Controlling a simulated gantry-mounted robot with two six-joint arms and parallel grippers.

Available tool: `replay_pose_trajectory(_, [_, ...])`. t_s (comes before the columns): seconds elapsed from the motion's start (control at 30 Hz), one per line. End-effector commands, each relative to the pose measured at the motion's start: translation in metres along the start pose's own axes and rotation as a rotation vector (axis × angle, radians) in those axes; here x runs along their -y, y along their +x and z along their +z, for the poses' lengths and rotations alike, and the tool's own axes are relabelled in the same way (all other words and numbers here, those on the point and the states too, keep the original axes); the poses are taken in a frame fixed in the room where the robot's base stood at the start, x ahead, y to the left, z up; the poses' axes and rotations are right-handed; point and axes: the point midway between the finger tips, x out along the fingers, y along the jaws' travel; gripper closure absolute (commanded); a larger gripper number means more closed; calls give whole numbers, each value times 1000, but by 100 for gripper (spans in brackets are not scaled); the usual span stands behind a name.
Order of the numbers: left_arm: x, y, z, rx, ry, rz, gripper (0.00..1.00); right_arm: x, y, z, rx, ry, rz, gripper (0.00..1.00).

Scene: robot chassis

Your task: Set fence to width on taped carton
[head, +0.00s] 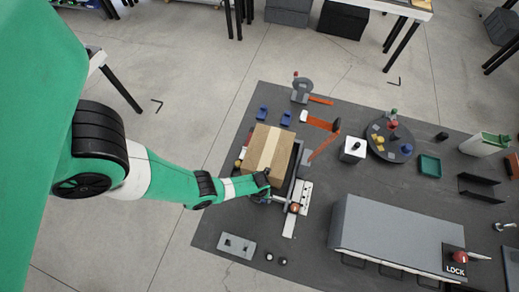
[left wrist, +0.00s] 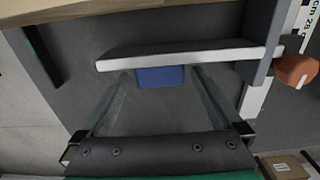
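The brown carton (head: 270,150) with a pale tape strip lies on a dark fixture in the head view; its edge (left wrist: 80,8) shows at the top of the left wrist view. The fence (left wrist: 190,55) is a dark bar with a white edge, with a blue tab (left wrist: 160,76) on its near side. A white scale (left wrist: 254,100) and an orange knob (left wrist: 295,70) are at its right end; the knob also shows in the head view (head: 294,208). My left gripper (left wrist: 160,73) is open, its fingertips either side of the blue tab with gaps. My right gripper is not in view.
A long grey box (head: 400,228) with a LOCK panel (head: 455,268) stands to the right. A round tray (head: 390,140) of small parts and a green tray (head: 429,165) lie behind it. A grey plate (head: 237,246) lies at the front left.

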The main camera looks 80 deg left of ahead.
Motion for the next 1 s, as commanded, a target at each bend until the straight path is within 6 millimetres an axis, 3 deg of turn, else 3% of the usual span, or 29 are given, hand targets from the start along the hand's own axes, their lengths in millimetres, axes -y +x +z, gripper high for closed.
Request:
replay_pose_trajectory(0.07, [0, 0, 0, 0, 0, 0, 16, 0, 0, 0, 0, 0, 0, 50])
replay_pose_trajectory(0.53, [0, 0, 0, 0, 0, 0, 100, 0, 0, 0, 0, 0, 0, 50])
replay_pose_trajectory(0.77, [0, 1, 3, 0, -1, 0, 100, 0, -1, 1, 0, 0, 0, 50])
replay_pose_trajectory(1.0, [1, 2, 39, 1, -4, -1, 100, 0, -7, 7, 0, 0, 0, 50])
